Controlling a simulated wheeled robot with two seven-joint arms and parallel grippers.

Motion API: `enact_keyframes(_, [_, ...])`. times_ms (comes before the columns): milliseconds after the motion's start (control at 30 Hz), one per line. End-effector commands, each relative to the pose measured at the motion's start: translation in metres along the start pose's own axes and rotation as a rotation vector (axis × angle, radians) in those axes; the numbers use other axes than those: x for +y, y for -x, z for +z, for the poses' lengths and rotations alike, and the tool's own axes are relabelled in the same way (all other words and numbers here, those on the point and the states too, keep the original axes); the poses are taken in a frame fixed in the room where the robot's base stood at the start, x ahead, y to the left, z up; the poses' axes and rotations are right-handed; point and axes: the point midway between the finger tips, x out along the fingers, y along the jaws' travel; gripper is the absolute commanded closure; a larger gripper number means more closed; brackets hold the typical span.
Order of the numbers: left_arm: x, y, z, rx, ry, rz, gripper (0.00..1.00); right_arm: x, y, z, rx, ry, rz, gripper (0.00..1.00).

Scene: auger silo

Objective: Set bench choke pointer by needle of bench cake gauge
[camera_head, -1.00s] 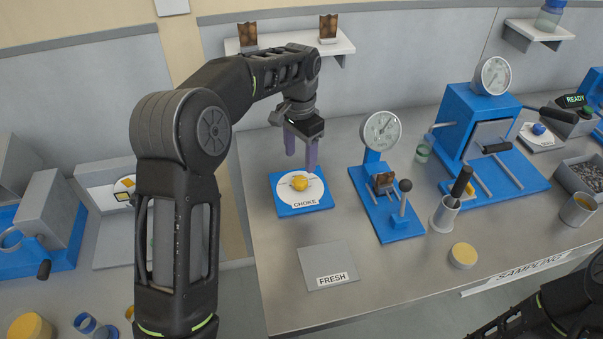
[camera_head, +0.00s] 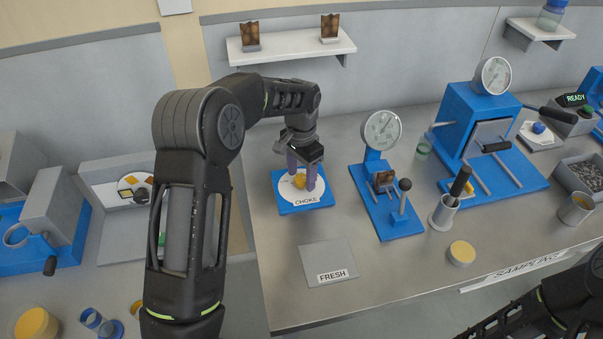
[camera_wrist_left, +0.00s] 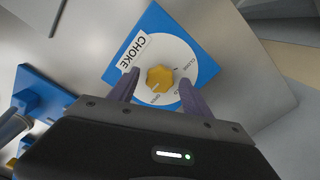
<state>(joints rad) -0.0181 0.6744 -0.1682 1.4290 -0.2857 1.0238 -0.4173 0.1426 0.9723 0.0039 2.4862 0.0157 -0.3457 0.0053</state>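The bench choke (camera_head: 289,208) is a blue plate with a white dial and a yellow knob (camera_head: 298,181), left of middle on the bench. In the left wrist view the yellow knob (camera_wrist_left: 159,79) sits between the fingers, with visible room on both sides. My left gripper (camera_head: 302,184) is open, pointing down with its purple fingers around the knob. The bench cake gauge (camera_head: 382,130) is a round white dial on a blue stand; its needle appears to point to the upper right. My right gripper is not in view; part of my right arm shows at lower right.
A grey FRESH plate (camera_head: 328,264) lies in front of the choke. A lever with a dark ball (camera_head: 404,185) stands on the gauge's base. A cup with a black handle (camera_head: 446,209) and a yellow-topped puck (camera_head: 461,253) are to the right. A shelf (camera_head: 290,47) hangs behind.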

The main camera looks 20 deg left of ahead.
Motion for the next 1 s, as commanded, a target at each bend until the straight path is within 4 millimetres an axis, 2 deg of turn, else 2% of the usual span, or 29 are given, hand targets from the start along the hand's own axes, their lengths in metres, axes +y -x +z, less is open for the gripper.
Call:
enact_keyframes(67, [0.0, 0.0002, -0.0001, 0.0, 0.0, 0.0, 0.51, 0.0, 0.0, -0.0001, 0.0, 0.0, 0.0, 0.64])
enact_keyframes(667, [0.0, 0.0006, -0.0002, 0.001, 0.0, 0.0, 1.0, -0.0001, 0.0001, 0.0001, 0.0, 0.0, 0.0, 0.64])
enact_keyframes(1000, [-0.0002, 0.0002, -0.0003, 0.001, 0.023, -0.001, 1.0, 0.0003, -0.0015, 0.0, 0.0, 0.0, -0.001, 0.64])
